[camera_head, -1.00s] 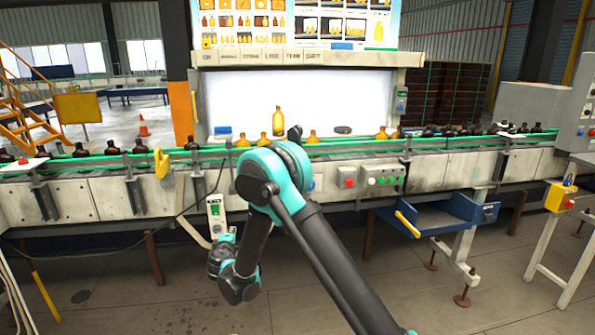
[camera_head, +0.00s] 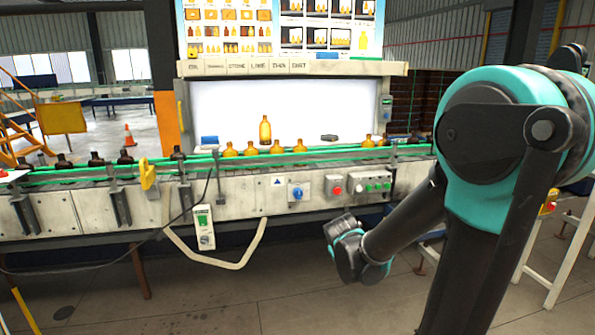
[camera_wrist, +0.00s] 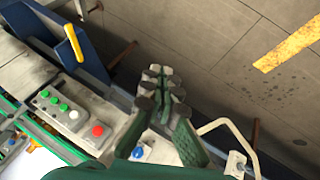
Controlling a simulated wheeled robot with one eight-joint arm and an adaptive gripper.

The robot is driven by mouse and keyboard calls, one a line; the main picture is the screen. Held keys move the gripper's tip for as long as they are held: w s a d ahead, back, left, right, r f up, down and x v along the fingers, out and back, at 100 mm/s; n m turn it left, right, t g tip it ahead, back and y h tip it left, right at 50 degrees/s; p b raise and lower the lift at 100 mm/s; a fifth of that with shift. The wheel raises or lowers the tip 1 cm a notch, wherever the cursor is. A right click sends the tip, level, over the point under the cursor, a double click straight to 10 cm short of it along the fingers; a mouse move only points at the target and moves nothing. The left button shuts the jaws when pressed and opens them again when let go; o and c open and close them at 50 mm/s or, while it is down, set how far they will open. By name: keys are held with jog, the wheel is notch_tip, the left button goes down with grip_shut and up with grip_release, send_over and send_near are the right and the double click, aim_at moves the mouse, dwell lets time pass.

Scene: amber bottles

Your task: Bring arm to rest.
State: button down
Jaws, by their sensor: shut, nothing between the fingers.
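My gripper (camera_wrist: 163,82) shows in the wrist view with its fingers together and nothing between them. It is shut and points down past the front of the conveyor line, over the floor. In the head view my arm is folded at the right, with its large teal and black elbow close to the camera. The wrist end hangs low in front of the conveyor's front panels, and the fingers are hard to make out there.
The conveyor (camera_head: 240,195) with green rails carries amber bottles (camera_head: 265,130) and dark bottles. A button box (camera_head: 372,184) sits on its front; its buttons also show in the wrist view (camera_wrist: 75,115). A bent pale bar (camera_head: 220,262) juts out below. Floor in front is clear.

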jog(key=s+d+f+m+g+y, duration=0.1)
jog(key=s+f+m, duration=0.1)
jog(key=s, duration=0.6)
jog(key=s+d+f+m+g+y, duration=0.1)
jog(key=s+d+f+m, duration=0.1)
jog(key=s, duration=0.6)
jog(key=shift+s+d+m, duration=0.3)
jog(key=shift+s, duration=0.05)
